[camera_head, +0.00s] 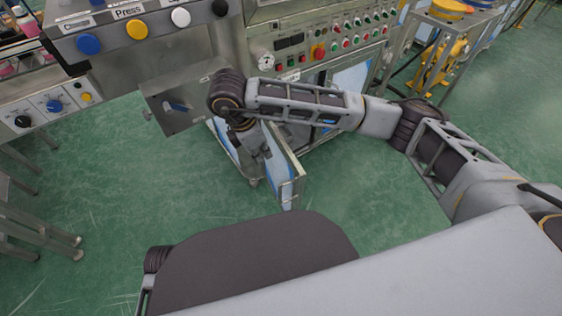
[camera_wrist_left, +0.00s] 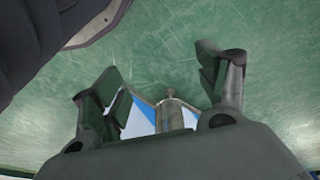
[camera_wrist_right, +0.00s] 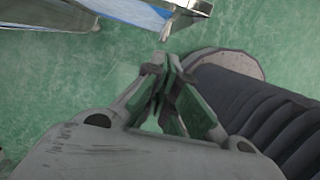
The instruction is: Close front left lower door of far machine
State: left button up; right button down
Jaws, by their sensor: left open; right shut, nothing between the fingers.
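The far machine (camera_head: 325,38) stands at the top middle of the head view, with its control panel facing me. A lower door (camera_head: 289,187), metal-framed with a pale blue panel, stands swung open below it. A metal-edged panel with blue also shows at the top of the right wrist view (camera_wrist_right: 140,12). My right gripper (camera_head: 262,150) is beside the open door, partly hidden under my wrist; whether it touches the door is unclear. In the right wrist view its fingers (camera_wrist_right: 165,70) are shut and empty. My left gripper (camera_wrist_left: 160,75) is open and empty over green floor, outside the head view.
A metal-framed stand with yellow equipment (camera_head: 445,55) is at the upper right. Green floor (camera_head: 110,190) is open at lower left.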

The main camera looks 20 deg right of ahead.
jog(key=shift+f, duration=0.1)
pick_arm(q)
jog(key=shift+t, duration=0.5)
jog(key=r+b, duration=0.3)
jog(key=r, duration=0.1)
jog(key=shift+s+d, duration=0.1)
jog(key=shift+d, duration=0.25)
pick_arm(e)
jog(key=w+d+f, duration=0.1)
jog(key=d+f, duration=0.5)
jog(key=f, duration=0.3)
jog(key=shift+d+f, duration=0.15)
jog(key=shift+f, duration=0.1)
pick_arm(q)
jog(key=shift+s, duration=0.1)
pick_arm(e)
jog(key=shift+d, duration=0.1)
